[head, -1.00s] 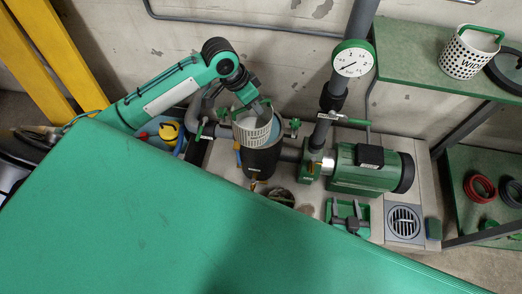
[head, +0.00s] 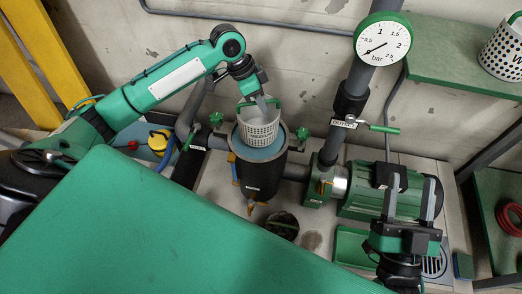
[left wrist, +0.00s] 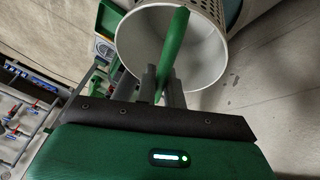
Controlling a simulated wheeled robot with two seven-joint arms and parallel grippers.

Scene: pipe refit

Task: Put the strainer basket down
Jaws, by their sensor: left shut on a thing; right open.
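The strainer basket (head: 259,128) is white and perforated, with lettering on its side. It is upright over the open top of the dark strainer body (head: 259,174), whose blue inside shows around it; I cannot tell how far its bottom is above or within it. My left gripper (head: 262,103) is shut on the basket's green handle. In the left wrist view the handle (left wrist: 176,42) runs between the fingers (left wrist: 161,86) and the basket's pale rim (left wrist: 122,42) shows. My right gripper (head: 427,200) is open and empty, in front of the green pump (head: 365,200).
Another white basket (head: 503,52) stands on the green shelf (head: 450,62) at right. A pressure gauge (head: 383,40) on a vertical pipe rises right of the strainer body. Small green clamp knobs (head: 303,133) flank its top. A green surface (head: 150,240) fills the lower left.

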